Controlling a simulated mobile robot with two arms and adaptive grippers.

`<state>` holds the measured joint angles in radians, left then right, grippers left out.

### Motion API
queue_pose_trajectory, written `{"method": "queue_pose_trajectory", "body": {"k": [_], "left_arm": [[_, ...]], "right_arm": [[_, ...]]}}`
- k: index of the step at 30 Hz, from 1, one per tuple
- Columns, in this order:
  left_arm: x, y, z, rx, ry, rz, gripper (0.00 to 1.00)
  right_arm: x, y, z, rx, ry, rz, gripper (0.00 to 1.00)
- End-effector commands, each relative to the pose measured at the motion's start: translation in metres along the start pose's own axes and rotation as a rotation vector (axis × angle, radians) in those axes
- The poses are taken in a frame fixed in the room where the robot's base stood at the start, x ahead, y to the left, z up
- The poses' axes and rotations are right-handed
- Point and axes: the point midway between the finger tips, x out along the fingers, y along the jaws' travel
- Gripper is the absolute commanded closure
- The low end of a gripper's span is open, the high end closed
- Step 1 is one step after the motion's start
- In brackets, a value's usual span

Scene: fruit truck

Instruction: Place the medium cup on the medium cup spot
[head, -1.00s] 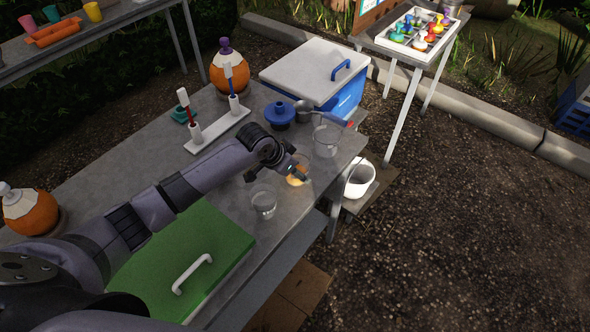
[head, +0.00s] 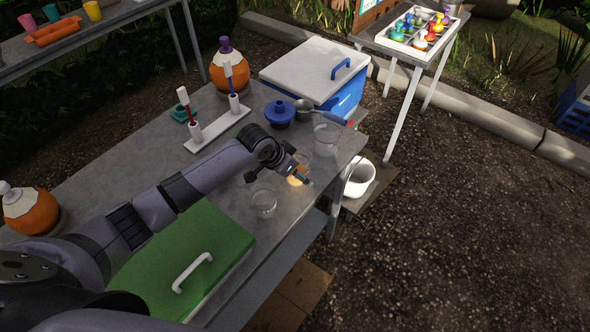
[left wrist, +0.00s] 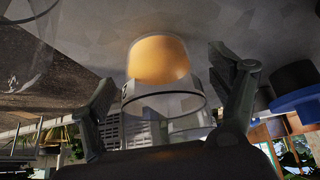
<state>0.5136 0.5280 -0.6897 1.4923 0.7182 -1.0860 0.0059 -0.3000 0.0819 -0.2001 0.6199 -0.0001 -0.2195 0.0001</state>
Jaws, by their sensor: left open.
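Several clear cups stand near the right end of the grey table. A clear cup with orange contents (left wrist: 158,62) is between the fingers of my left gripper (left wrist: 161,75), which are apart on either side of it. In the head view my left gripper (head: 299,174) is low over the table's front edge and mostly covers this cup. An empty clear cup (head: 264,204) stands to its left, and another clear cup (head: 327,138) stands behind it. I cannot tell which is the medium cup, and no marked cup spot is clear. My right gripper is not in view.
A white stand (head: 215,132) holds two upright tools. A green box lid (head: 175,262) is at the front left. A white bucket (head: 359,180) is below the table's right end.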

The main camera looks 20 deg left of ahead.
Motion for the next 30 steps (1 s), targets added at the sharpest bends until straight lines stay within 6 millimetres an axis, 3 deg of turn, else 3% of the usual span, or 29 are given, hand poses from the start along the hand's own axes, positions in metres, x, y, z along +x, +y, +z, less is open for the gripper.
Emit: {"method": "queue_pose_trajectory", "body": {"k": [8, 21, 30], "left_arm": [[-0.017, -0.001, -0.002, 0.002, 0.002, -0.001, 0.18], [-0.103, -0.001, -0.001, 0.001, 0.001, -0.002, 0.18], [-0.122, 0.0, -0.001, -0.001, 0.0, 0.0, 0.18]], "right_arm": [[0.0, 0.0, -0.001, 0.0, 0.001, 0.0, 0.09], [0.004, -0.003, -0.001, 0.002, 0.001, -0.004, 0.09], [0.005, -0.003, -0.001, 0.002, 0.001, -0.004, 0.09]]}}
